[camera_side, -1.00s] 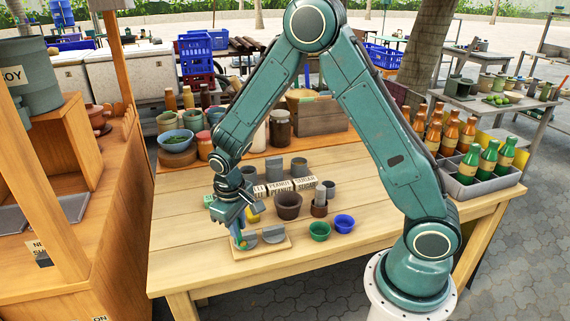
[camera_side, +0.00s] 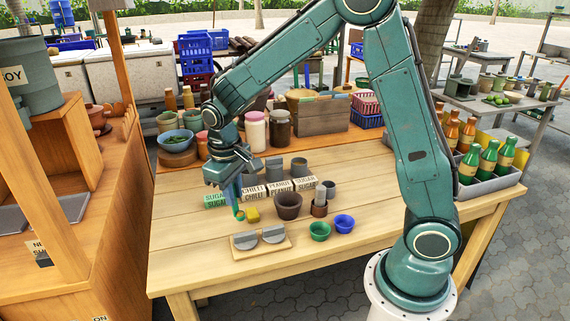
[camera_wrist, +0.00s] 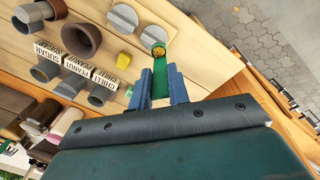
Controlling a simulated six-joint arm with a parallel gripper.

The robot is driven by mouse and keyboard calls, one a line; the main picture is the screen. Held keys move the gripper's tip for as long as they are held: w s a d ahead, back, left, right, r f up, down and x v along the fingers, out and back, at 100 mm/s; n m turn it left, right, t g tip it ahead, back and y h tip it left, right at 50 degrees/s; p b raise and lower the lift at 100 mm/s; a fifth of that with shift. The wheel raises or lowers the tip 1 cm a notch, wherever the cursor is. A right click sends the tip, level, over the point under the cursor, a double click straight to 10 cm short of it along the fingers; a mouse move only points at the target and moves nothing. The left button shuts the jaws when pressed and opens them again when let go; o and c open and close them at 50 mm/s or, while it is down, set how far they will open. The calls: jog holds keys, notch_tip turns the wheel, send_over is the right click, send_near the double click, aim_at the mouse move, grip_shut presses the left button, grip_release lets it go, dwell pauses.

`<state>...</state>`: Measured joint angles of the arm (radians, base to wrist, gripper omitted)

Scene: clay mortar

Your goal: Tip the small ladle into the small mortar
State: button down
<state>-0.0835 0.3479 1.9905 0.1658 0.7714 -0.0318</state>
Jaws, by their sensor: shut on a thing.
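My gripper (camera_wrist: 161,85) is shut on the small ladle, with a blue finger on each side of its green handle. The ladle (camera_wrist: 158,52) holds something yellow in its round bowl. In the side view my gripper (camera_side: 231,184) points down and the ladle (camera_side: 239,212) hangs below it, above the table, left of the mortar. The dark brown mortar (camera_side: 288,206) stands upright, apart from the ladle; it also shows in the wrist view (camera_wrist: 82,39). A smaller brown cup (camera_side: 319,209) with a grey cylinder stands to its right. I cannot tell which is the small mortar.
A wooden board (camera_side: 285,245) with two grey round pieces lies in front. A green bowl (camera_side: 320,231) and a blue bowl (camera_side: 344,223) stand right of it. A yellow block (camera_side: 252,215) lies near the ladle. Label blocks (camera_side: 280,188) and grey cups are behind. The table's front is clear.

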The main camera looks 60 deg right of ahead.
notch_tip(320, 180, up, 3)
jog(key=shift+r, duration=0.15)
jog(key=s+d+m+y, duration=0.1)
jog(key=s+d+m, duration=0.2)
jog(key=d+m, duration=1.25)
jog(key=d+f+n, duration=0.5)
jog(key=d+n, duration=0.1)
jog(key=shift+w+d+f, duration=0.15)
jog(key=shift+d+f, duration=0.05)
jog(key=shift+d, duration=0.1)
jog(key=shift+a+f+n, duration=0.1)
jog(key=shift+n, duration=0.15)
jog(key=w+a+f+g+h, duration=0.1)
jog(key=a+f+g+h, duration=0.2)
jog(key=h, duration=0.8)
jog(key=shift+w+a+f+g, duration=0.3)
jog(key=shift+a+f, duration=0.95)
jog(key=shift+f, duration=0.5)
